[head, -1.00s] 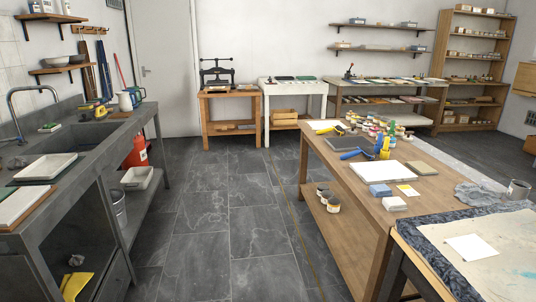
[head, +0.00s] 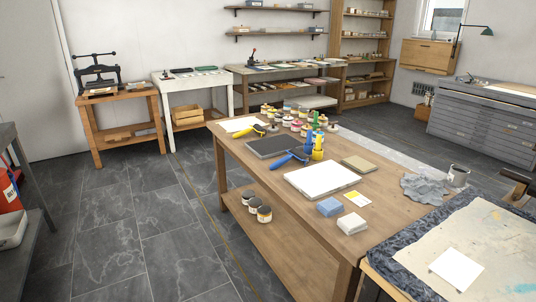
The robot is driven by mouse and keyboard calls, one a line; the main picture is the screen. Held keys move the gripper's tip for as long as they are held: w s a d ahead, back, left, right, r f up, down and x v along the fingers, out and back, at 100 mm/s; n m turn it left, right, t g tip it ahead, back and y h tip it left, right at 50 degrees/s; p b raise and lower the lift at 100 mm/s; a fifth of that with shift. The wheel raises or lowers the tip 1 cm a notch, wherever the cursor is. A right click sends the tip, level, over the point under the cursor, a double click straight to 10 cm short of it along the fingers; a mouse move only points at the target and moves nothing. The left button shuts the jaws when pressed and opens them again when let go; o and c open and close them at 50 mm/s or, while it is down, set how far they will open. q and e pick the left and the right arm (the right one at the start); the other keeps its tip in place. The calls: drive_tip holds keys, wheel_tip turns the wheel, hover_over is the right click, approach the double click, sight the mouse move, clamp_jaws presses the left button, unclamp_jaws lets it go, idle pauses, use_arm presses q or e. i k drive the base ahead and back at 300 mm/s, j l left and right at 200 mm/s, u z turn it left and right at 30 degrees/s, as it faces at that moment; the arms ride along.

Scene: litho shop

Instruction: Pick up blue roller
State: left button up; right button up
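A blue roller (head: 281,161) lies on the long wooden table in the middle of the head view. It is at the front edge of a dark grey slab (head: 270,146), behind a white board (head: 320,180). A yellow-handled roller (head: 247,130) lies farther back on the table. Neither of my grippers is in view.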

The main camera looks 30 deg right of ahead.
sight(280, 162)
drive_tip(key=i+z, duration=0.1)
drive_tip(key=i, duration=0.5)
drive_tip(key=i+j+z, duration=0.1)
drive_tip(key=i, duration=0.45)
drive_tip(key=i+j+z, duration=0.15)
drive_tip(key=i+z, duration=0.2)
drive_tip(key=i+j+z, duration=0.4)
drive_tip(key=i+l, duration=0.05)
drive_tip(key=l, duration=0.05)
